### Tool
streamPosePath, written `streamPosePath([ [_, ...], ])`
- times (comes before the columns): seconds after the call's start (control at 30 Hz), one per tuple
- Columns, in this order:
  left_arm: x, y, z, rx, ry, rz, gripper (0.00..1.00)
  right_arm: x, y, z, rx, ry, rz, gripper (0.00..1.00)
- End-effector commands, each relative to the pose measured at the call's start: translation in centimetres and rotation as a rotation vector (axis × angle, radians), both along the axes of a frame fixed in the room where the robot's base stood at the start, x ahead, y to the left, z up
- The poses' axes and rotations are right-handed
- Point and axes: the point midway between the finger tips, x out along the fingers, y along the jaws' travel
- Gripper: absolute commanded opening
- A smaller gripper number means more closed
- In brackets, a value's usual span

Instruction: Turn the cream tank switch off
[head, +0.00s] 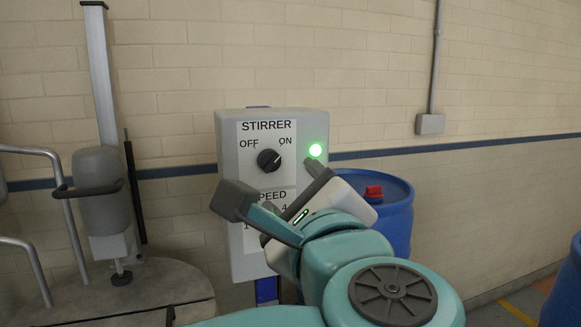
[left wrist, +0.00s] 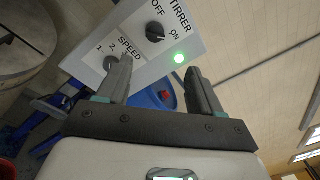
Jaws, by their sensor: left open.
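A grey control box (head: 228,150) labelled STIRRER hangs in front of the wall. Its black rotary switch (head: 269,160) sits between OFF and ON, and the pointer mark leans up-right toward ON. A green lamp (head: 315,150) beside ON is lit. The switch also shows in the left wrist view (left wrist: 155,32), beyond the fingers. My left gripper (head: 277,183) is open and empty, in front of the box and just below the switch, apart from it. It hides part of the SPEED panel. My right gripper is not in view.
A blue barrel (head: 398,215) with a red cap (head: 373,192) stands right of the box. A second blue barrel (head: 562,290) is at the right edge. A round tank lid (head: 150,290) with a stirrer column (head: 103,90) and metal rails is at left.

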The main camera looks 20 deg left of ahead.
Motion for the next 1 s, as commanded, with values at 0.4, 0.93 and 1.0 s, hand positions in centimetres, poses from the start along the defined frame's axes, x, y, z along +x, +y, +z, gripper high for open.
streamPosePath([
  [0.4,8.1,4.8,0.3,0.000,0.004,0.006,0.66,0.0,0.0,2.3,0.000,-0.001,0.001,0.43],
  [0.93,11.5,6.0,0.1,-0.002,0.003,-0.001,0.66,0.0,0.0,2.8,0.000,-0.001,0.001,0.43],
  [1.0,11.5,6.0,0.1,-0.001,0.004,-0.001,0.56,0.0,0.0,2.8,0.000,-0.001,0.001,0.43],
])
